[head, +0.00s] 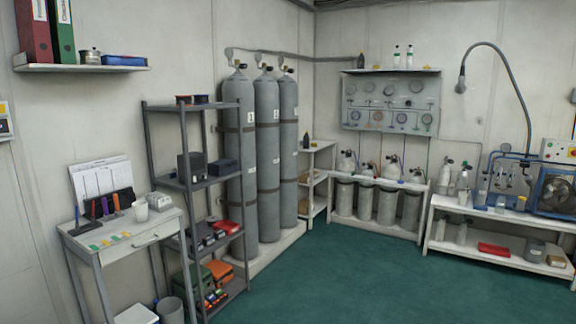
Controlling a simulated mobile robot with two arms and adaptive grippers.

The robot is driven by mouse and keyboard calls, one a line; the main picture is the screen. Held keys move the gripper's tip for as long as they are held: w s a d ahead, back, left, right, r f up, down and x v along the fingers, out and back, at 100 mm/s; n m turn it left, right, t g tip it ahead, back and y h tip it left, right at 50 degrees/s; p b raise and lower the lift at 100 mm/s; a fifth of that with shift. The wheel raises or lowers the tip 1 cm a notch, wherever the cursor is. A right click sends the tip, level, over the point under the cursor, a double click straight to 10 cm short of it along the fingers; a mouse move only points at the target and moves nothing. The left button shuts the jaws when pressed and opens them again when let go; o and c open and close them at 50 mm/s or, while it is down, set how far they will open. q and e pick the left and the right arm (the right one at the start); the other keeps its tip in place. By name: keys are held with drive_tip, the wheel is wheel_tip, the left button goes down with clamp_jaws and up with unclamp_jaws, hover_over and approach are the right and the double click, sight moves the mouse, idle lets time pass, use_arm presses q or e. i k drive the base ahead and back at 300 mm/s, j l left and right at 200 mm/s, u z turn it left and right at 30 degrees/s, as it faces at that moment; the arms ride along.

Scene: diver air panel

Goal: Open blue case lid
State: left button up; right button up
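A flat blue case (124,60) lies on the wall shelf at the upper left, beside a small metal pot. It looks shut, but it is small in view and its lid seam cannot be made out. Neither of my grippers is in view.
The wall shelf (45,68) also holds red and green binders. A small white desk (135,238) stands below it, next to the grey rack (182,184). Tall cylinders (268,160) stand behind the rack. The green floor (340,275) is clear at centre and right.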

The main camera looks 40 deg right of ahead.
sight(221, 163)
drive_tip(key=z, duration=0.95)
drive_tip(key=i+l+u, duration=0.1)
drive_tip(key=i, duration=0.25)
drive_tip(key=i+l+u, duration=0.1)
drive_tip(key=i, duration=0.25)
